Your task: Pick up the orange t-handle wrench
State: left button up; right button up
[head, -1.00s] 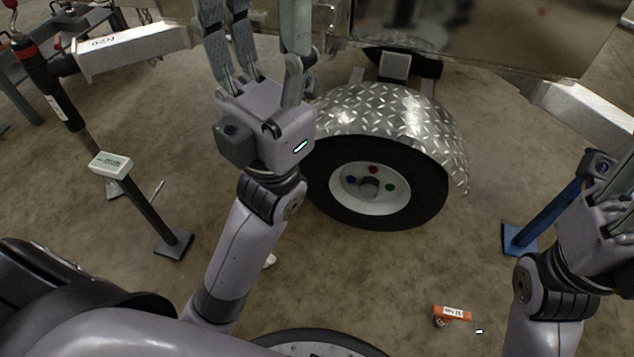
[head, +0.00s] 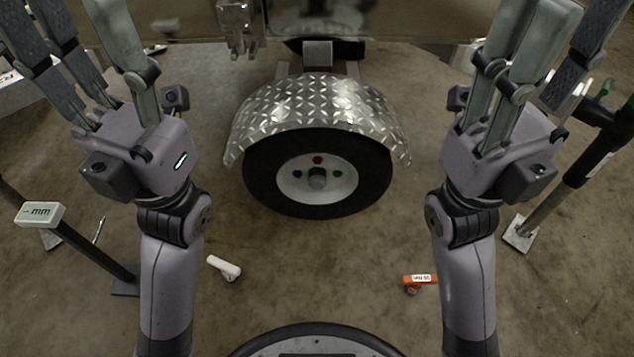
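The orange t-handle wrench (head: 409,280) lies on the floor right of centre, in front of the trailer wheel. It has a white label, and its right end meets the outline of my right forearm, which may hide a little of it. My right gripper (head: 556,50) is raised at the upper right, fingers apart and empty, well above and beyond the wrench. My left gripper (head: 92,42) is raised at the upper left, also with fingers apart and empty. Some fingertips are cut off by the top edge.
A trailer wheel (head: 262,180) under a diamond-plate fender (head: 317,103) stands ahead. A white tool (head: 223,267) lies on the floor left of centre. A stand with a white display (head: 40,214) is at left, a dark post (head: 583,160) at right. The floor between is mostly clear.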

aim_at(414, 283)
jog(key=k+l+z, duration=0.1)
jog(key=z, duration=0.9)
jog(key=i+l+u, duration=0.15)
jog(key=l+u, duration=0.5)
jog(key=l, duration=0.15)
jog(key=i+l+u, duration=0.1)
jog(key=l+u, duration=0.25)
